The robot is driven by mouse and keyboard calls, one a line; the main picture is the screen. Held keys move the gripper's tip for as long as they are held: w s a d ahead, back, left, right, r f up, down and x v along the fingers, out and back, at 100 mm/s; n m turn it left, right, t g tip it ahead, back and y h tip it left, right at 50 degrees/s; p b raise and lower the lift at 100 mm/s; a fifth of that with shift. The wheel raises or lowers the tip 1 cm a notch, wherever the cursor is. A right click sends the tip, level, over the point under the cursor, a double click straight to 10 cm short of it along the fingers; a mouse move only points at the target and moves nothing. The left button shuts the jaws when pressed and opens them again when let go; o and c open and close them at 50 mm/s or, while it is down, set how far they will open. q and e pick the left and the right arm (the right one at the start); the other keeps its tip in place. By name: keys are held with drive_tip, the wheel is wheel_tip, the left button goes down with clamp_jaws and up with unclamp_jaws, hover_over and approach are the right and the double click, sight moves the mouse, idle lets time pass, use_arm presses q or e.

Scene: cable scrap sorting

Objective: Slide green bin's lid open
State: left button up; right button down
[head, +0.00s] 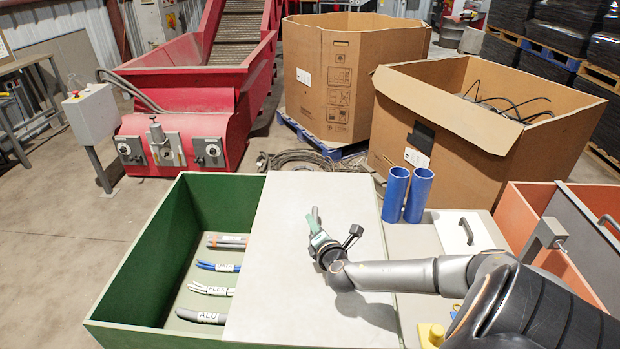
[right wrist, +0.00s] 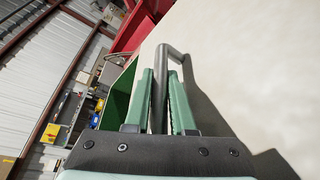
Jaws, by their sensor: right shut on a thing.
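The green bin (head: 140,265) stands at the front left. Its pale grey lid (head: 275,265) covers the right part, and the left part is open. My right gripper (head: 315,222) is over the lid. In the right wrist view, its green fingers (right wrist: 161,85) are shut on the lid's grey bar handle (right wrist: 174,52), one finger on each side. Cable pieces lie on the floor of the bin's open part, including a grey one labelled ALU (head: 202,316), a white one (head: 211,289) and a blue one (head: 216,266). My left gripper is not in view.
Two blue tubes (head: 407,193) stand right of the lid, near a white panel with a dark handle (head: 463,233). An orange bin (head: 522,208) with a grey lid is further right. Large cardboard boxes (head: 440,130) and a red conveyor (head: 215,115) stand behind.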

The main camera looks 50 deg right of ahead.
drive_tip(key=c, duration=0.8)
unclamp_jaws()
drive_tip(key=shift+o, duration=0.2)
drive_tip(key=shift+s, duration=0.1)
drive_tip(key=p+v, duration=0.1)
drive_tip(key=v, duration=1.1)
drive_tip(key=shift+a+r, duration=0.15)
drive_tip(key=shift+a, duration=0.05)
drive_tip(key=shift+s, duration=0.1)
